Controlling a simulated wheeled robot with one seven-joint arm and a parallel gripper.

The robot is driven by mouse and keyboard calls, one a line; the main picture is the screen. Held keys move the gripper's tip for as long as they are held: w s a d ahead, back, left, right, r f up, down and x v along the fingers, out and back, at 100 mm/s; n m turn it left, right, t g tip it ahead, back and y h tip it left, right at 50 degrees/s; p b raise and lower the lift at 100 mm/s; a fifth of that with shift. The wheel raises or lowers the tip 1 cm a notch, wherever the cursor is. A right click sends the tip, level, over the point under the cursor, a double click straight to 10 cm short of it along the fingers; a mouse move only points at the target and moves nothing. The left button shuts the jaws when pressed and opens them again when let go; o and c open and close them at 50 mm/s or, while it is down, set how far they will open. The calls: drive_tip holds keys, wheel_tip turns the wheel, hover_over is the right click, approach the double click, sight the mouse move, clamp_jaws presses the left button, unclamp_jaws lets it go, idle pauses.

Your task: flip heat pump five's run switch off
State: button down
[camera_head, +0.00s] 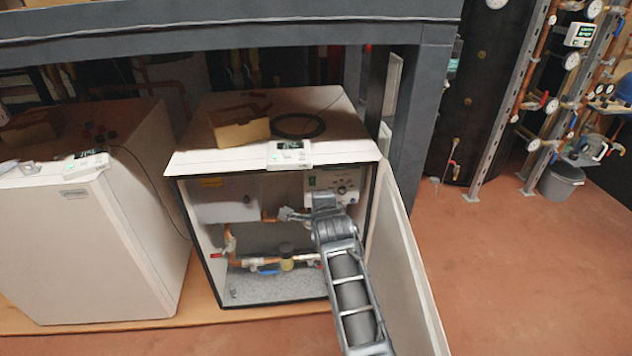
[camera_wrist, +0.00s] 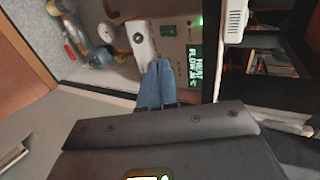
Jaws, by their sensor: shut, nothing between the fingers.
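The open heat pump (camera_head: 273,150) stands under the dark frame in the head view; no number on it is readable. Inside, at upper right, is its control panel (camera_head: 338,183), with a green-lit spot (camera_head: 312,181) at its left. In the wrist view the panel has a green text display (camera_wrist: 195,66) and a green light (camera_wrist: 197,21). I cannot tell the run switch's position. Contact is unclear. My wrist covers the panel's lower part in the head view.
The open door (camera_head: 410,260) stands to the right of my arm. Pipes with a blue-handled valve (camera_head: 268,272) run low inside. A second, closed heat pump (camera_head: 90,245) stands left. Red floor (camera_head: 520,270) is free at right.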

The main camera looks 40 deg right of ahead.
drive_tip(key=shift+d, duration=0.1)
drive_tip(key=b, duration=0.2)
approach(312, 180)
wheel_tip(312, 180, down, 3)
drive_tip(key=w, duration=0.1)
drive_tip(key=w+d, duration=0.2)
drive_tip(key=shift+w+d, duration=0.2)
drive_tip(key=shift+w, duration=0.1)
drive_tip(key=shift+w+d+r, duration=0.1)
drive_tip(key=shift+w+d, duration=0.3)
drive_tip(key=shift+w, duration=0.2)
drive_tip(key=shift+w+b, duration=0.1)
drive_tip(key=shift+b, duration=0.25)
